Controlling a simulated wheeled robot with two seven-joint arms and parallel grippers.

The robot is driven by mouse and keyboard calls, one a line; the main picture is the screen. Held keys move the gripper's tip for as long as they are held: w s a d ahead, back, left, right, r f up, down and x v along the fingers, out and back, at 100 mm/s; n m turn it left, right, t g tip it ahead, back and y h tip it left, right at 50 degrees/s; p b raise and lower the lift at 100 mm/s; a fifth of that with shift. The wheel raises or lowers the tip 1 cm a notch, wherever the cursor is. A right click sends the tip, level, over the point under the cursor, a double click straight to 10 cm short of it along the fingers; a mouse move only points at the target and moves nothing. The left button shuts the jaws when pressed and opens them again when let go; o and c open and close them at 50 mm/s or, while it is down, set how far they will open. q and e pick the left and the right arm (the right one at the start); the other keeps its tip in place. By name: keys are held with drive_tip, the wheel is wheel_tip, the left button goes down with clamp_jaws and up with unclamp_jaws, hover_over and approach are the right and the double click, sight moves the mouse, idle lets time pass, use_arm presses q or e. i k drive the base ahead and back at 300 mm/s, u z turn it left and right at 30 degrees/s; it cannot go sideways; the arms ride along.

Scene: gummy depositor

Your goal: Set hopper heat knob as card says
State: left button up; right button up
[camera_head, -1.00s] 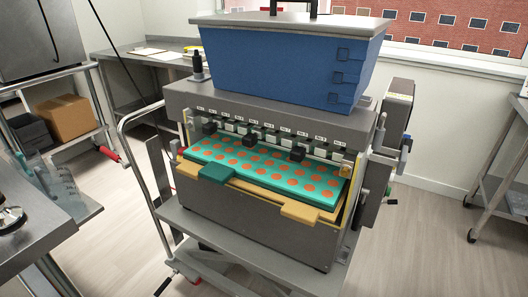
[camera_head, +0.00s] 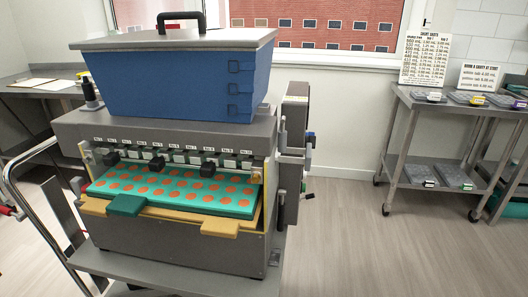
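The gummy depositor (camera_head: 175,215) stands left of centre on a grey cart. Its blue hopper (camera_head: 165,88) sits on top under a grey lid with a black handle. A grey box (camera_head: 294,118) is mounted on the depositor's right side, seen edge-on; no heat knob can be made out on it. Two printed cards stand on the steel table at right: a taller card (camera_head: 426,57) headed "SHORT SHOTS" and a smaller card (camera_head: 481,76). Their small print is hard to read, and I cannot tell whether either gives a heat setting. Neither gripper is in view.
A teal mould tray (camera_head: 245,212) with orange rounds lies in the depositor. The steel table (camera_head: 459,104) at right holds several lidded trays on two levels. Open floor (camera_head: 335,235) lies between it and the depositor. Another bench (camera_head: 40,90) is at back left.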

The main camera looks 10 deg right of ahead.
sight(309, 139)
drive_tip(key=k, duration=0.5)
drive_tip(key=z, duration=1.8)
drive_tip(key=i, duration=1)
drive_tip(key=u, duration=1.75)
drive_tip(key=i, duration=0.7)
drive_tip(key=u, duration=0.5)
